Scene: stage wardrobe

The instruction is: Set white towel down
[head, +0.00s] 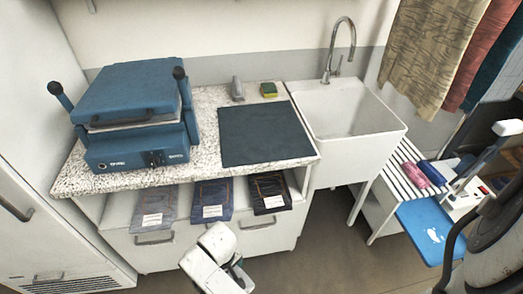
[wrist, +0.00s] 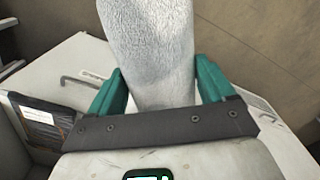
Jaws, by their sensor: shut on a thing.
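The white towel (wrist: 150,45) is a pale, fluffy, roll-like shape in the wrist view. It stands out between the teal fingers of my gripper (wrist: 162,78), which is shut on it. The towel's far end runs out of the top of that view. In the head view, a white shape (head: 212,258) shows at the bottom, in front of the drawers; I cannot tell how much of it is towel and how much is my arm. What lies directly under the towel is hidden.
A speckled counter (head: 205,98) bears a blue heat press (head: 130,100), a dark mat (head: 265,133), a sponge (head: 269,90) and a grey item (head: 237,90). Folded jeans (head: 212,200) sit below. Right are a white sink (head: 355,130), slatted rack (head: 405,160) with rolled towels (head: 433,172), and blue board (head: 425,225).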

